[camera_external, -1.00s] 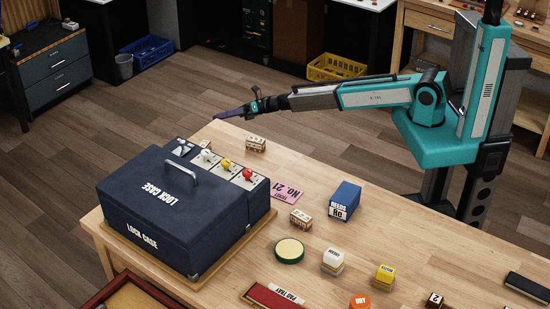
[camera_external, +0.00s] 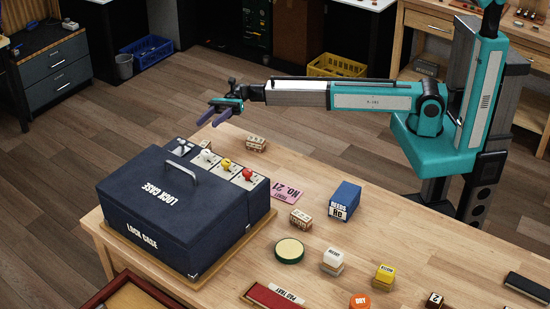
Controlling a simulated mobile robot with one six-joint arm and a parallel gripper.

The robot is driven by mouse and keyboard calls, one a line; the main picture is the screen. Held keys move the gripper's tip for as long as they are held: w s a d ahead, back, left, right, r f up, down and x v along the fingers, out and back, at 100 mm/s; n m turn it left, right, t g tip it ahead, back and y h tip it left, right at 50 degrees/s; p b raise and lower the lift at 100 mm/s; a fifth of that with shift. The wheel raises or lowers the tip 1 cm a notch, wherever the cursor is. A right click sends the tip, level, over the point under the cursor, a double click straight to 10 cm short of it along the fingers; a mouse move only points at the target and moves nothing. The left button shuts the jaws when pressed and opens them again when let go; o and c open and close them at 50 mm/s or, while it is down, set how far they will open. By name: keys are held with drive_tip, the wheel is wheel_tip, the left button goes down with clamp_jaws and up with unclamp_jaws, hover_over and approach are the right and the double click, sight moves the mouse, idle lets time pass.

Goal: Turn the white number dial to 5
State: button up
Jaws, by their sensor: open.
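The white number dial (camera_external: 207,154) is on the back side panel of the dark blue lock case (camera_external: 150,215), beside a yellow dial (camera_external: 227,163) and a red dial (camera_external: 248,173). Its number marks are too small to read. My gripper (camera_external: 209,116) is open and empty, with its two purple fingers apart. It is in the air above and beyond the white dial, near the far table edge, not touching anything.
A pink ticket (camera_external: 287,193), a blue reeds box (camera_external: 345,200) and a green round tin (camera_external: 289,251) lie further right. The case handle (camera_external: 181,172) sticks up near the dials.

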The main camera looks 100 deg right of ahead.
sight(205, 152)
drive_tip(key=s+a+r+n+g, duration=0.1)
drive_tip(key=a+n+g, duration=0.1)
drive_tip(key=a, duration=0.2)
drive_tip(key=s+a+r+n+g+y+b, duration=0.1)
drive_tip(key=a+n, duration=0.1)
drive_tip(key=a, duration=0.3)
drive_tip(key=shift+s+a+r+g, duration=0.25)
drive_tip(key=shift+r+g, duration=0.1)
drive_tip(key=shift+g, duration=0.05)
drive_tip(key=p+x, duration=0.1)
drive_tip(key=x, duration=1.2)
drive_tip(key=shift+w+a, duration=0.2)
drive_tip(key=shift+a, duration=0.15)
drive_tip(key=c, duration=1)
